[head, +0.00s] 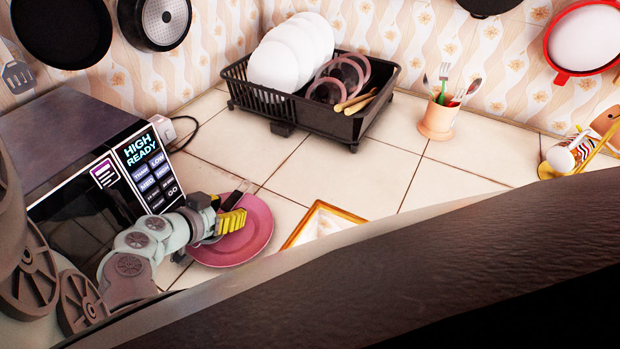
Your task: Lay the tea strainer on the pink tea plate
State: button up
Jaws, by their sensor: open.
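The pink tea plate (258,232) lies on the tiled counter in front of the microwave, in the lower middle left of the head view. My gripper (233,212) is over the plate's upper left part and hides some of it. Its yellow-padded finger shows against the plate, and its jaws are open. A thin dark piece with a pale edge shows beside the fingers. I cannot tell whether it is part of the gripper or the tea strainer. I cannot make out the tea strainer for certain anywhere.
The microwave (75,205) stands close to the left of my arm. A wooden-framed item (322,222) lies right of the plate. A black dish rack (310,112) and a utensil cup (437,120) stand farther back. Open counter lies between them.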

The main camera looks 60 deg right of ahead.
jog(key=shift+a+r+p, duration=0.1)
jog(key=shift+r+p, duration=0.3)
jog(key=shift+p, duration=0.2)
jog(key=shift+w+a+b, duration=0.15)
jog(key=shift+a+b, duration=0.2)
jog(key=shift+b, duration=0.05)
jog(key=b+v, duration=0.2)
jog(key=v, duration=0.7)
jog(key=shift+b, duration=0.35)
jog(key=shift+v, duration=1.1)
jog(key=shift+d+r, duration=0.1)
